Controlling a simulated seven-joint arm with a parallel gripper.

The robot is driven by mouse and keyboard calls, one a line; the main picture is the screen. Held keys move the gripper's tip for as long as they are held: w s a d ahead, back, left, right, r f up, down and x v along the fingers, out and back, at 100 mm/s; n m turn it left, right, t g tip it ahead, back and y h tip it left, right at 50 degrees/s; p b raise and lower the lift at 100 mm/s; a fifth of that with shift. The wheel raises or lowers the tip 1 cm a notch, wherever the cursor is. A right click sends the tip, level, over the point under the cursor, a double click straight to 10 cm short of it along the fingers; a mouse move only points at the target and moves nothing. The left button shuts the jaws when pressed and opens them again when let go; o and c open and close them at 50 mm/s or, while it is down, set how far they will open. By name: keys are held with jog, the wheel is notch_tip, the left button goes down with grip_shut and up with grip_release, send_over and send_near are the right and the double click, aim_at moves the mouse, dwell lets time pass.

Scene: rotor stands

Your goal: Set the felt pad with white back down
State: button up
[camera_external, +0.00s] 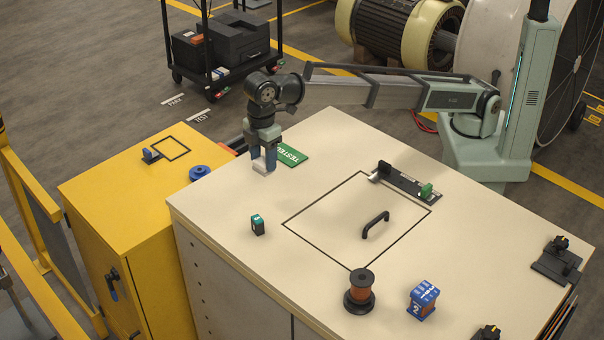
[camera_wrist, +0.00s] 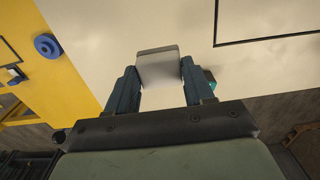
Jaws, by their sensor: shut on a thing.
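The felt pad with white back (camera_wrist: 158,70) is a pale, small block between my two blue fingertips in the wrist view. In the external view the pad (camera_external: 263,169) shows as a light patch under the fingers, low over the far left part of the cream cabinet top (camera_external: 215,205). I cannot tell whether it touches the top. My gripper (camera_external: 264,160) is shut on the pad and points down, just left of a green "TESTED" mat (camera_external: 290,154). The pad's underside is hidden.
A small green-topped dark block (camera_external: 257,225) stands in front. A black-outlined square with a black handle (camera_external: 376,224) lies to the right. A copper spool (camera_external: 360,290) and blue-white block (camera_external: 423,299) stand near the front. A yellow cabinet (camera_external: 110,195) with a blue disc (camera_external: 199,172) adjoins at left.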

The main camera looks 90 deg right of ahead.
jog(key=shift+f, duration=4.8)
jog(key=shift+f, duration=0.2)
jog(key=o, duration=1)
notch_tip(320, 180, up, 12)
jog(key=shift+r, duration=0.2)
